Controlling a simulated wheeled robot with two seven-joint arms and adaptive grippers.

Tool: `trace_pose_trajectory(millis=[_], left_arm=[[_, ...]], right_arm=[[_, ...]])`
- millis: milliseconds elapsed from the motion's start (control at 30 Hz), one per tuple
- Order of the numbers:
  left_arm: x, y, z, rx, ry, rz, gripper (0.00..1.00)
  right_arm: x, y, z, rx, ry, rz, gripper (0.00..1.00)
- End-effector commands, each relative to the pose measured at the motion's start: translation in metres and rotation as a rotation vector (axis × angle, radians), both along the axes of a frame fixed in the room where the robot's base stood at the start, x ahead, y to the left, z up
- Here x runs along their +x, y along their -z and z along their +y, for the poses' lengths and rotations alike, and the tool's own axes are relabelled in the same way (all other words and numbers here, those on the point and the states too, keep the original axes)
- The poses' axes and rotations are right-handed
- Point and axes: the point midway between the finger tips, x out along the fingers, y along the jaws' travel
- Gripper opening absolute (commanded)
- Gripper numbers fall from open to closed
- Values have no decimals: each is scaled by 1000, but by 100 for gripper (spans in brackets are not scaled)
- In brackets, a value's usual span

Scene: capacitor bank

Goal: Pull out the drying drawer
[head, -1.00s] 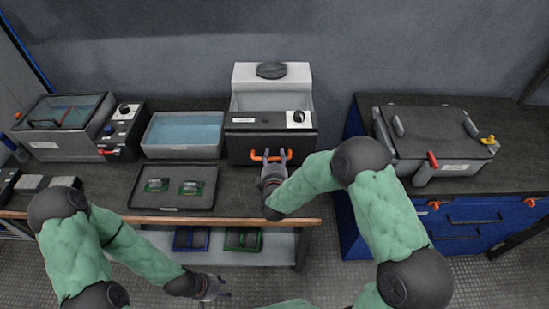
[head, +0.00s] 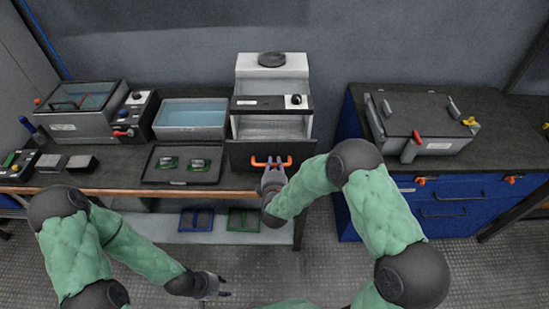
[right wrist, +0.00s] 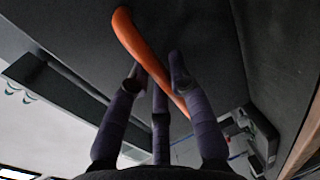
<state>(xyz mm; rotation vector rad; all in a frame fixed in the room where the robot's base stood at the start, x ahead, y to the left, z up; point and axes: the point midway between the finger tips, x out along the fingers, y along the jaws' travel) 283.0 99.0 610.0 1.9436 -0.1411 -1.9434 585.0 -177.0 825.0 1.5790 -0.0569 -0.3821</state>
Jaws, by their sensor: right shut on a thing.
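The drying drawer (head: 250,156) is a dark-fronted drawer in the grey and white drying unit (head: 272,68). It stands partly pulled out, and its pale inside shows behind the front. Its orange handle (head: 285,163) is on the front. My right gripper (head: 272,168) is shut on the handle. In the right wrist view the fingers (right wrist: 158,80) close around the orange bar (right wrist: 130,35), which runs slantwise between them. My left gripper (head: 222,286) hangs empty in front of the bench, low over the floor, with its fingers apart.
A black tray (head: 150,177) with two green boards lies left of the drawer. A water basin (head: 190,115) stands behind it. A blue cabinet (head: 470,195) with a lidded metal box stands to the right, across a floor gap. Blue and green trays lie on the lower shelf.

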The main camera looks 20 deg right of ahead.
Motion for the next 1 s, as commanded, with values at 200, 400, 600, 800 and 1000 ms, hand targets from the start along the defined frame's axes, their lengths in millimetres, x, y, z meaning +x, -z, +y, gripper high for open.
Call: trace_pose_trajectory(millis=[200, 400, 600, 800, 1000], left_arm=[[2, -16, 0, 1, 0, -3, 40], [1, -21, 0, 1, 0, -3, 40], [1, -22, 0, 1, 0, -3, 40], [1, -22, 0, 0, 0, -2, 40], [1, -22, 0, 0, 0, -2, 40]], right_arm=[[-38, -3, 12, -1, -2, -1, 0], [-61, -3, 18, 0, -2, -3, 0], [-68, -1, 20, 0, 0, -3, 0], [-68, -1, 20, 0, 0, -3, 0], [-68, -1, 20, 0, 0, -3, 46]])
